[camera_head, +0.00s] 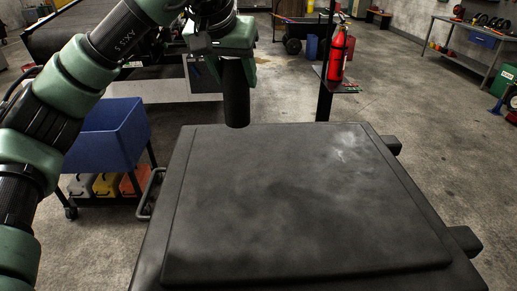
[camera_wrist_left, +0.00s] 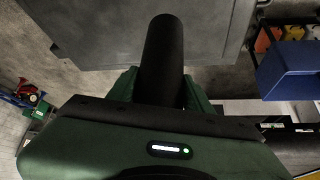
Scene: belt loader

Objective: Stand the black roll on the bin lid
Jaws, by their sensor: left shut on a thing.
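The black roll (camera_head: 236,98) hangs upright below my left gripper (camera_head: 231,58), which is shut on it. In the left wrist view the roll (camera_wrist_left: 164,55) sticks out from between the green fingers of the gripper (camera_wrist_left: 160,92). The bin lid (camera_head: 290,205) is a wide, dark, scuffed flat panel in the foreground of the head view, with nothing on it. The roll's lower end shows at the lid's far edge, left of its middle; I cannot tell the exact gap between them. My right gripper is not in view.
A blue cart (camera_head: 108,135) with coloured containers beneath stands left of the bin. A red fire extinguisher (camera_head: 340,55) is mounted on a post beyond the lid's far edge. A workbench (camera_head: 475,38) is at the far right. Open floor lies to the right.

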